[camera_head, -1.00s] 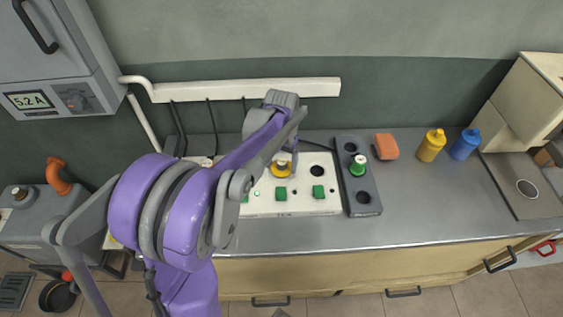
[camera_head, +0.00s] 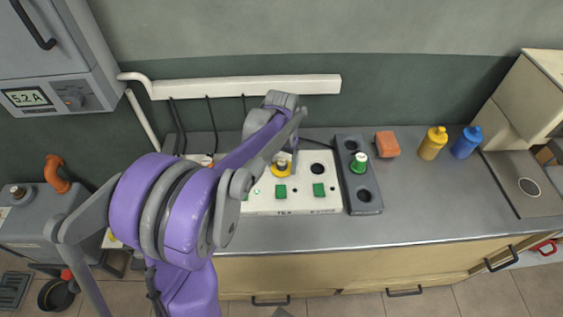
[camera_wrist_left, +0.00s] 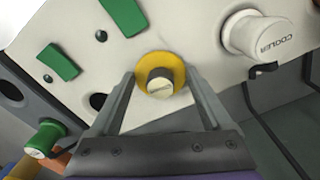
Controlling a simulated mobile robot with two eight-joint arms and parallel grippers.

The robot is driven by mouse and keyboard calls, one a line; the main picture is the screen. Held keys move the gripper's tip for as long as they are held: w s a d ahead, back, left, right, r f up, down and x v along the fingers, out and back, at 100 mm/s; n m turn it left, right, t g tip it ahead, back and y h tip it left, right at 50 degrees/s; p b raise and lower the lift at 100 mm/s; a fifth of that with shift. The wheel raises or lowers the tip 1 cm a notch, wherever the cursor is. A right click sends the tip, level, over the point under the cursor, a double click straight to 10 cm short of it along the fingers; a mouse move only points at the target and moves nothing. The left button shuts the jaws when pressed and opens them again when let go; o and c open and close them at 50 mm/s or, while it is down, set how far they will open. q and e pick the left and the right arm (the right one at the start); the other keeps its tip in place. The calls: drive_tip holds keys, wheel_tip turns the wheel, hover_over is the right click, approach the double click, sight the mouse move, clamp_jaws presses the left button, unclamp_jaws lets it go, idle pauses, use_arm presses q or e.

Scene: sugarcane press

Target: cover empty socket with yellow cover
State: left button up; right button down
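The yellow cover (camera_head: 281,170), a yellow ring with a grey knob in its middle, sits on the white panel (camera_head: 255,206). It also shows in the left wrist view (camera_wrist_left: 174,66). My left gripper (camera_wrist_left: 160,82) is open, with one finger on each side of the yellow cover; I cannot tell whether they touch it. In the head view my left arm hides part of the panel and most of the gripper. An empty dark socket (camera_head: 317,169) is to the right of the yellow cover; it shows in the wrist view (camera_wrist_left: 97,101). My right gripper is not in view.
A grey holder (camera_head: 364,197) with a green-capped piece (camera_head: 359,162) stands right of the panel. An orange block (camera_head: 386,144), a yellow bottle (camera_head: 432,144) and a blue bottle (camera_head: 466,143) stand beyond. A white plug marked COOLER (camera_wrist_left: 260,35) is near the gripper. The right counter is clear.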

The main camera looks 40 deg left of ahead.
sight(282, 162)
use_arm(q)
drive_tip(key=shift+o, duration=0.7)
drive_tip(key=shift+r, duration=0.1)
drive_tip(key=shift+r+p, duration=1.85)
drive_tip(key=shift+r, duration=1.1)
wheel_tip(282, 162, up, 5)
drive_tip(key=shift+f+p, duration=0.1)
drive_tip(key=shift+p, duration=1.15)
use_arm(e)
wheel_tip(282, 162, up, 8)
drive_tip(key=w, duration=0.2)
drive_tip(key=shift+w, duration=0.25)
